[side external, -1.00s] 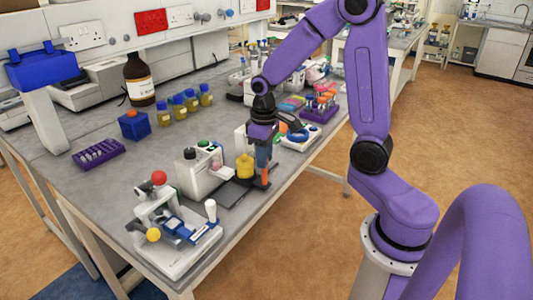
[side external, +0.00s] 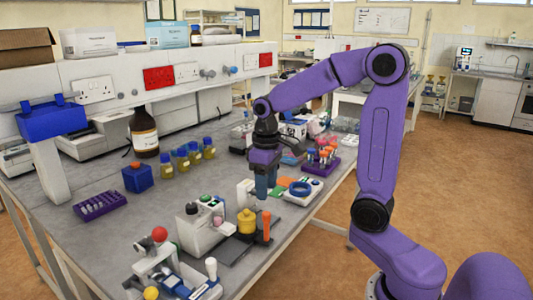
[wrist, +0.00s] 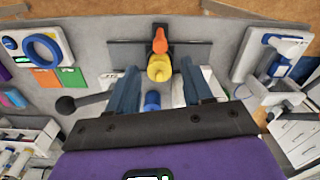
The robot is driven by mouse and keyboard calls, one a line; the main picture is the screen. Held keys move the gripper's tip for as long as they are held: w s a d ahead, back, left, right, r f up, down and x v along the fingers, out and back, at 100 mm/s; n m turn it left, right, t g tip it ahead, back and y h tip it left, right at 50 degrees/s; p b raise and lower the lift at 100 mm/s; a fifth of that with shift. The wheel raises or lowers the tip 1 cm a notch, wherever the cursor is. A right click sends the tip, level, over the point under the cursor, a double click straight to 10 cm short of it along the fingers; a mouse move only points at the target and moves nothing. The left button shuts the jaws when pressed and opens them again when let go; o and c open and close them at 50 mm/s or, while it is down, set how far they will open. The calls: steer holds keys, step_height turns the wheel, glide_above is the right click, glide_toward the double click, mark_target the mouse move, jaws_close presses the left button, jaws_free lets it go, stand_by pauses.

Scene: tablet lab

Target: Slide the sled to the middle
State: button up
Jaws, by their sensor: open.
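A yellow round piece (side external: 247,222) and an upright orange handle (side external: 266,228) stand at a dark flat track (side external: 232,250) near the table's front edge; they look like the sled. In the wrist view, the yellow piece (wrist: 160,68) and orange handle (wrist: 160,42) line up near the middle of the dark track (wrist: 125,50). My gripper (side external: 262,196) is open and empty, above and behind the yellow piece. In the wrist view, its blue fingers (wrist: 159,76) are spread either side of the yellow piece in the picture, apart from it.
A white device (side external: 200,225) stands left of the track. A white balance-like stand (side external: 165,270) is nearer the camera. A tray with a blue ring (side external: 300,189) and a purple rack (side external: 322,160) lie beyond my gripper. Bottles and a blue box (side external: 138,178) stand at the back.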

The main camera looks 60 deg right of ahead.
step_height(320, 180, up, 9)
stand_by(0.3)
stand_by(0.4)
steer(key=s+a+f+n, duration=0.5)
steer(key=s+a+f, duration=0.1)
steer(key=s+a, duration=0.2)
steer(key=s+a+f+n, duration=0.1)
steer(key=s+f+n, duration=0.1)
steer(key=s, duration=0.4)
steer(key=s+a+f+n, duration=0.1)
steer(key=s+f+n, duration=0.2)
steer(key=s, duration=0.4)
steer(key=shift+s+a+f, duration=0.2)
steer(key=shift+a+f, duration=0.2)
steer(key=shift+f, duration=0.15)
stand_by(0.7)
